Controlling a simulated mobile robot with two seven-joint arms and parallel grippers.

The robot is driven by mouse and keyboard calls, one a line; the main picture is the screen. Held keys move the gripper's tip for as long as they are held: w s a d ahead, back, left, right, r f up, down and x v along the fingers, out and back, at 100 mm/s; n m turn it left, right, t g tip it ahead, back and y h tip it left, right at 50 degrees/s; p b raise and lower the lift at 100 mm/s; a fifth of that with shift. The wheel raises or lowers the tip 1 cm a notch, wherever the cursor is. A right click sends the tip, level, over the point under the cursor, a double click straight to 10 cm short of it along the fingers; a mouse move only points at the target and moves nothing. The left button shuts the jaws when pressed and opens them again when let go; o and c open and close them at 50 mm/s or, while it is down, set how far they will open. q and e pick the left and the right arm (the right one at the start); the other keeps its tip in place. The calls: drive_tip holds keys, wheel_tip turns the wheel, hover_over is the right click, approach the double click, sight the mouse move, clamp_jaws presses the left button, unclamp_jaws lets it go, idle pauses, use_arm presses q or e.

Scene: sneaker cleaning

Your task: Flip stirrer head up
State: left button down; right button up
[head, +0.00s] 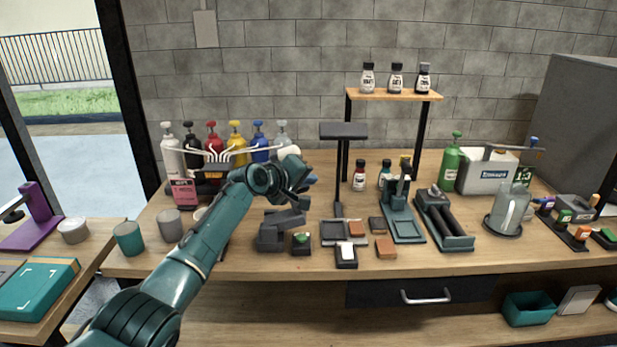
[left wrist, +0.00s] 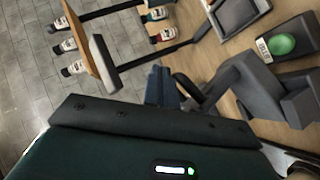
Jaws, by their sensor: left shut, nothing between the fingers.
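The stirrer (head: 280,230) appears to be the dark grey machine near the front of the workbench, left of centre. Its blocky upper part (head: 286,218) sits over the base, slightly tilted. A dark block with a green button (head: 301,240) is beside it. In the left wrist view the stirrer (left wrist: 255,90) is on the right and the green button (left wrist: 283,45) is above it. My left gripper (head: 308,184) is above and behind the stirrer, apart from it. Its blue-grey fingers (left wrist: 161,86) are shut and empty. My right gripper is not in view.
A black stand with a flat top (head: 344,131) rises right of my left gripper. Several colored pump bottles (head: 236,140) stand behind the arm. A wooden shelf (head: 394,94) holds small bottles. Grey cups (head: 169,226) stand at the left front. A teal press (head: 404,222) is further right.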

use_arm(q)
drive_tip(key=shift+d+f, duration=0.55)
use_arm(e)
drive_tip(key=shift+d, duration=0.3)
